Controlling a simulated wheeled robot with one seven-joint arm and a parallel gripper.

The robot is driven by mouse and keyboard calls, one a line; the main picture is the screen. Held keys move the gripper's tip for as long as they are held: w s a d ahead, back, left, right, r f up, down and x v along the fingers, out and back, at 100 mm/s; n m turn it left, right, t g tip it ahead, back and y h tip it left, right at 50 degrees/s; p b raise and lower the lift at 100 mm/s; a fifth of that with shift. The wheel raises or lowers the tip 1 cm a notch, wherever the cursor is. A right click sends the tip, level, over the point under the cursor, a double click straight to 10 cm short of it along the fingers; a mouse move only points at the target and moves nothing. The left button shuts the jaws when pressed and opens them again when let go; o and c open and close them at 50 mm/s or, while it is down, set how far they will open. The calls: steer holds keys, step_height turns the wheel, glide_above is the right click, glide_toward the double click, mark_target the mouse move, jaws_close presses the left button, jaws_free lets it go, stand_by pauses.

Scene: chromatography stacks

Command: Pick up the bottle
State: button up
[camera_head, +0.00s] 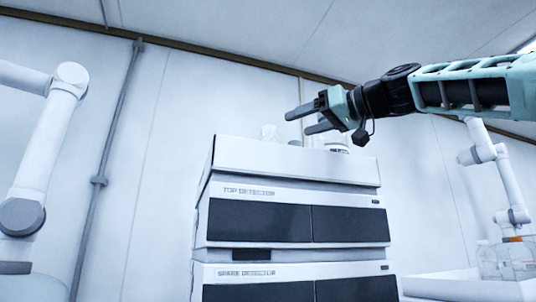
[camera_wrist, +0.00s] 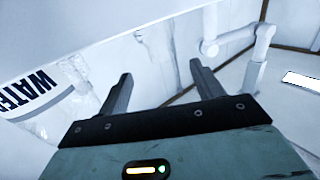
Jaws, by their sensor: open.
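My gripper (camera_head: 297,122) is open and empty above the top of the instrument stack. Another bottle (camera_head: 337,142) with dark label print stands there too, partly hidden behind my gripper. In the wrist view, the fingers (camera_wrist: 161,70) are spread apart with nothing gripped. A label reading "WATE", cut off (camera_wrist: 35,92), is close at the left, outside the fingers. A faint clear glass shape (camera_wrist: 157,42) shows beyond and between the fingertips. I cannot tell which bottle is meant.
The white stack (camera_head: 290,178) has dark-fronted modules labelled detector. Clear bottles (camera_head: 510,262) stand in a white tray at the lower right. White robot arms stand at the left (camera_head: 45,150) and right (camera_head: 505,180).

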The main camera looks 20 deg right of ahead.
mark_target(276, 132)
steer(key=p+x, duration=0.2)
steer(key=x, duration=0.3)
steer(key=shift+w+a, duration=0.15)
steer(key=shift+w, duration=0.1)
steer(key=p+x, duration=0.3)
steer(key=x, duration=0.1)
steer(key=shift+w+a+f+p, duration=0.15)
steer(key=shift+w+a+p, duration=0.15)
steer(key=shift+w, duration=0.2)
steer(key=shift+f, duration=0.1)
jaws_close()
